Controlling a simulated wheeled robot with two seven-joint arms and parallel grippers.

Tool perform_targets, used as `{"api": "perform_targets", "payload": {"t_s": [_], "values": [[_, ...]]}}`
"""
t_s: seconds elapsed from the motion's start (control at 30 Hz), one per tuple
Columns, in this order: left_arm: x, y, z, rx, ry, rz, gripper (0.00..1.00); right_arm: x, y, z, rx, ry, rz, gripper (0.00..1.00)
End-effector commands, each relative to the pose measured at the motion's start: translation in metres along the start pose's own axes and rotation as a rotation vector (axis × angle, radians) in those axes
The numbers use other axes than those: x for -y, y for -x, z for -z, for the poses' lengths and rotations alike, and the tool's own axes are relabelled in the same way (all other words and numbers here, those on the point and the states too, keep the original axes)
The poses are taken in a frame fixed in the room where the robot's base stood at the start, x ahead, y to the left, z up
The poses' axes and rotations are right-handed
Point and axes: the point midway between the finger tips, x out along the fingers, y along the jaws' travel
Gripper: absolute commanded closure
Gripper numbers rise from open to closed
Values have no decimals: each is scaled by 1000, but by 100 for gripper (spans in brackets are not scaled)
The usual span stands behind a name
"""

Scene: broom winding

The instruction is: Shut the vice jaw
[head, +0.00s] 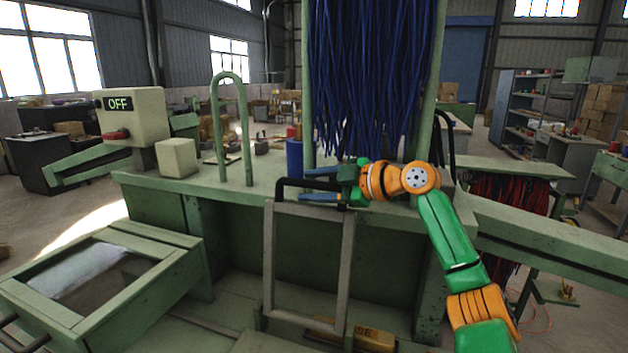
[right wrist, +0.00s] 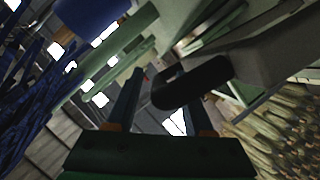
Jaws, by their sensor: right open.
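A grey upright metal frame (head: 348,262) stands at the front of the green machine; it looks like the vice's moving part, though no jaw faces can be made out clearly. A black handle (head: 292,184) sticks out at its top left. My right gripper (head: 312,184) is open, its blue fingers pointing left, one above and one below the handle's level. In the right wrist view the black handle end (right wrist: 192,82) shows large by the open fingers (right wrist: 160,84); whether it touches them I cannot tell. My left gripper is out of view.
The green machine table (head: 200,187) carries a green hoop (head: 221,130), a blue cylinder (head: 294,158) and a pale block (head: 177,158). Blue bristles (head: 365,75) hang behind my right gripper. A control box (head: 140,115) reads OFF. A glass-topped green box (head: 75,325) stands front left.

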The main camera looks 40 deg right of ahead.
Motion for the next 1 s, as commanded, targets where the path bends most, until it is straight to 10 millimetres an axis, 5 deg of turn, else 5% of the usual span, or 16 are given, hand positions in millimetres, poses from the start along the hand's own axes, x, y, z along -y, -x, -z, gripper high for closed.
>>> {"api": "perform_targets", "payload": {"t_s": [0.1, 0.3, 1.0], "values": [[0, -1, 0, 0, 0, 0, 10, 0, 0, 0, 0, 0, 0, 48], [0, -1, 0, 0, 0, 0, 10, 0, 0, 0, 0, 0, 0, 100], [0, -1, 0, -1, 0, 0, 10, 1, 0, 0, 0, -1, 1, 100]]}}
